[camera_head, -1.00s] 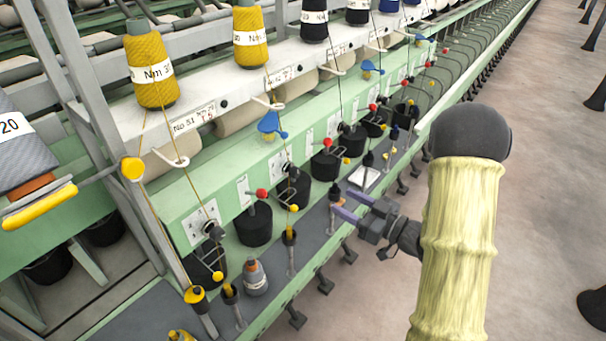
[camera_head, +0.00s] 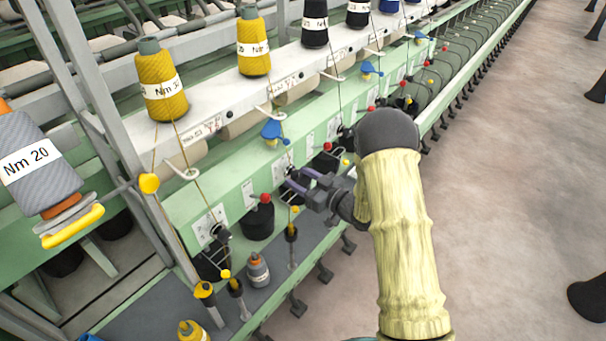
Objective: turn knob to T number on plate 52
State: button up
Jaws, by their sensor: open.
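The rail carries small white plates. The nearest plate (camera_head: 204,130) appears to read No 51. The plate after it (camera_head: 285,84) is too small to read, so I cannot confirm that it is 52. A dark knob (camera_head: 221,232) sits on a white dial plate (camera_head: 205,222) on the green front panel, below the nearest plate. A second dial plate (camera_head: 282,165) is further along. My gripper (camera_head: 297,177) is open, with its purple fingers beside this second dial. The knob there is partly hidden, and I cannot tell whether the fingers touch it.
Red-topped levers (camera_head: 265,198) stand over black cups along the panel. A blue paddle (camera_head: 272,130) hangs above the second dial. Yellow yarn cones (camera_head: 163,92) stand on the rail, with threads running down.

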jog(key=c, duration=0.9)
jog(key=shift+w+d, duration=0.1)
jog(key=shift+d, duration=0.15)
jog(key=shift+c, duration=0.2)
jog(key=shift+a, duration=0.25)
jog(key=shift+f+b, duration=0.1)
jog(key=shift+b, duration=0.2)
